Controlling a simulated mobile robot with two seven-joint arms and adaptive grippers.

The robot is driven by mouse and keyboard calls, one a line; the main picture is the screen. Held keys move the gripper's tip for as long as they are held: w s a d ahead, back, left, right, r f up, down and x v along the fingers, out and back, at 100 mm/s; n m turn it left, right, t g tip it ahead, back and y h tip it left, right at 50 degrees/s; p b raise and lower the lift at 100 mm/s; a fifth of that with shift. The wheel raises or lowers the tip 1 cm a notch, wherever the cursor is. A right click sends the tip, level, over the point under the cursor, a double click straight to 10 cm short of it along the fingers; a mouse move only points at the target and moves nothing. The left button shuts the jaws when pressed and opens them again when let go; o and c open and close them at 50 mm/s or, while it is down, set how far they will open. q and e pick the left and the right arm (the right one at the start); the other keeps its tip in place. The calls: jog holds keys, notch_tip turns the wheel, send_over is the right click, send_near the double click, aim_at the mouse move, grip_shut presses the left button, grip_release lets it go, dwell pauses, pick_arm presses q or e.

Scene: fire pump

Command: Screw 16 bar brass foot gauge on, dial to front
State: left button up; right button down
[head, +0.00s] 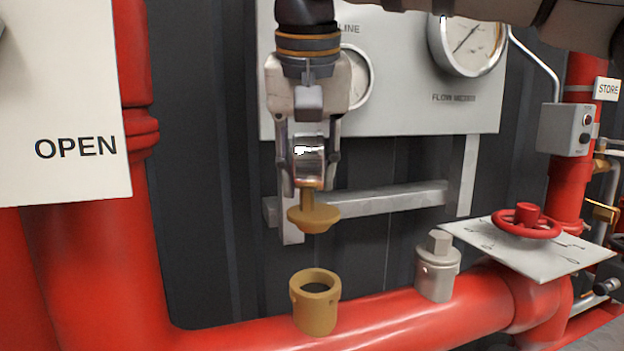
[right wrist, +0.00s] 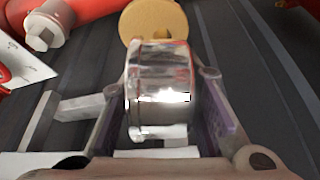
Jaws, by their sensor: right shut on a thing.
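The gauge (head: 307,160) has a shiny metal case and a brass foot (head: 314,215) that widens to a round flange at the bottom. My right gripper (head: 308,155) is shut on the case, which also shows between the fingers in the right wrist view (right wrist: 160,90). The gauge hangs upright above an open brass socket (head: 315,302) on the red pipe, with a clear gap between them. The dial face is not visible in the head view; the case shows edge-on. My left gripper is not in view.
A grey plugged fitting (head: 437,268) stands on the pipe (head: 390,318) right of the socket. Farther right are a white plate (head: 490,245) and a red handwheel (head: 526,222). A grey panel with dials (head: 400,85) and a bracket bar (head: 395,200) lie behind the gripper. An OPEN sign (head: 65,110) is at left.

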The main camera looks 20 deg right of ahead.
aim_at(310, 212)
jog(key=shift+s+f, duration=0.2)
jog(key=shift+f, duration=0.1)
jog(key=shift+s+f, duration=0.2)
jog(key=shift+f, duration=2.85)
jog(key=shift+f, duration=0.9)
jog(key=c, duration=1.8)
grip_release()
grip_shut()
jog(key=m, duration=0.2)
jog(key=m+h, duration=0.1)
jog(key=m, duration=0.1)
jog(key=m+g+h, duration=0.1)
jog(key=m, duration=0.1)
jog(key=shift+s+d, duration=0.1)
jog(key=shift+d, duration=0.25)
